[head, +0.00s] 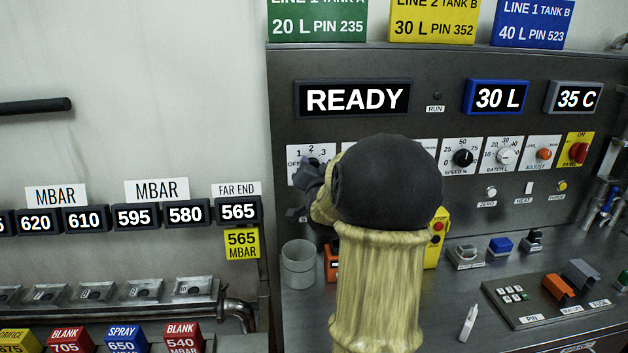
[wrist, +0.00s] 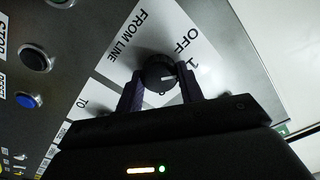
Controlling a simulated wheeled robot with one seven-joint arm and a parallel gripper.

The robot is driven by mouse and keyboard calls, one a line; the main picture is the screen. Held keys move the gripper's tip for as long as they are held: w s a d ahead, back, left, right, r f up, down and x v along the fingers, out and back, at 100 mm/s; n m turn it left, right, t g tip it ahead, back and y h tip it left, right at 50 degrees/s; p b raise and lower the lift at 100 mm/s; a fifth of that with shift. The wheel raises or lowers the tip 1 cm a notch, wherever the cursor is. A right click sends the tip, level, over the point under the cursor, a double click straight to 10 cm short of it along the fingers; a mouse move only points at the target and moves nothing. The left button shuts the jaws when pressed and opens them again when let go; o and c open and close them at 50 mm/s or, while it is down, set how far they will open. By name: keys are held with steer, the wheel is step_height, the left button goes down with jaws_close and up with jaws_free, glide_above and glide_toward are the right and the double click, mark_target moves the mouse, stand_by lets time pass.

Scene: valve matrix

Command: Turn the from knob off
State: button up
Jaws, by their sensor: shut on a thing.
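The from knob (wrist: 157,70) is a round black knob on a white plate marked FROM LINE, OFF and 1 in the wrist view. Its short white mark points to the right in that view, roughly toward the 1 side rather than straight at OFF. My gripper (wrist: 160,86) is shut on the knob, with one dark finger on each side. In the head view my gripper (head: 314,172) reaches the FROM plate (head: 299,153), where OFF, 1, 2 and 3 show. My arm hides much of the panel there.
A TO plate (wrist: 92,100) lies beside the FROM plate. The READY display (head: 353,98) is above. The speed knob (head: 463,158), batch knob (head: 504,156) and red panel switch (head: 579,152) are to the right. A grey cup (head: 298,266) stands below.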

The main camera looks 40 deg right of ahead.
steer(key=shift+a+f+n+b, duration=0.1)
steer(key=shift+n+b, duration=1.4)
steer(key=shift+n, duration=0.2)
steer(key=shift+f+n+b, duration=0.1)
steer(key=shift+n+b, duration=1.35)
steer(key=shift+n, duration=0.25)
steer(key=o, duration=1)
steer(key=shift+r, duration=0.1)
steer(key=b+v, duration=0.1)
steer(key=v, duration=1.6)
steer(key=shift+s+b, duration=0.2)
steer(key=shift+b, duration=0.2)
